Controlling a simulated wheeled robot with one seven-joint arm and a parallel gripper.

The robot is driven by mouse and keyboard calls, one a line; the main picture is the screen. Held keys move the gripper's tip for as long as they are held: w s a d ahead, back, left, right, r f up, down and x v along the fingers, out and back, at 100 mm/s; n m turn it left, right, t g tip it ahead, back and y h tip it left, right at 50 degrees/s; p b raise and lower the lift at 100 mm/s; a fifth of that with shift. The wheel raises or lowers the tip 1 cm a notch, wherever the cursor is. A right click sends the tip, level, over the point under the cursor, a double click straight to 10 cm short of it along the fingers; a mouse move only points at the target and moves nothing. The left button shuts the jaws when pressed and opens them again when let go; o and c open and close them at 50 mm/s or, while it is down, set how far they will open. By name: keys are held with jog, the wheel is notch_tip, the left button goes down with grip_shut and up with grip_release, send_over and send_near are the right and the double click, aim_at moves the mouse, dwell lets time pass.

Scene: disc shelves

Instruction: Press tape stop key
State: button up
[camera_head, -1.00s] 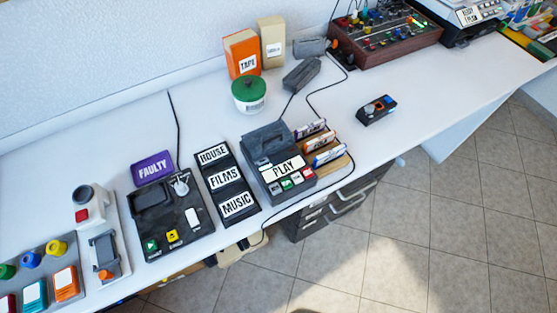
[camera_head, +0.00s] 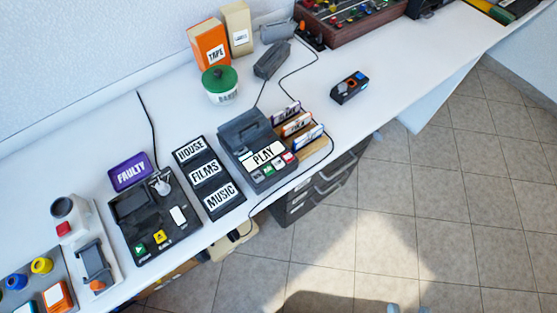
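A dark tape player (camera_head: 243,133) with a white PLAY label (camera_head: 263,157) stands near the front edge of the white counter, at the middle of the head view. A row of small keys runs along its front: a grey key (camera_head: 257,177), a green key (camera_head: 268,170), a white key (camera_head: 279,163) and a red key (camera_head: 289,157). The marks on these keys are too small to read, so I cannot tell which is stop. No finger or tool touches the player. My gripper is not in view.
Cassettes stand in a wooden rack (camera_head: 318,146) right of the player. A HOUSE, FILMS, MUSIC tray (camera_head: 220,195) and another keyed device (camera_head: 145,215) stand left. A green-lidded jar (camera_head: 219,84) and small black box (camera_head: 349,88) are behind. Tiled floor (camera_head: 430,215) lies open in front.

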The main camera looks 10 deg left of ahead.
grip_shut()
dwell(1.7)
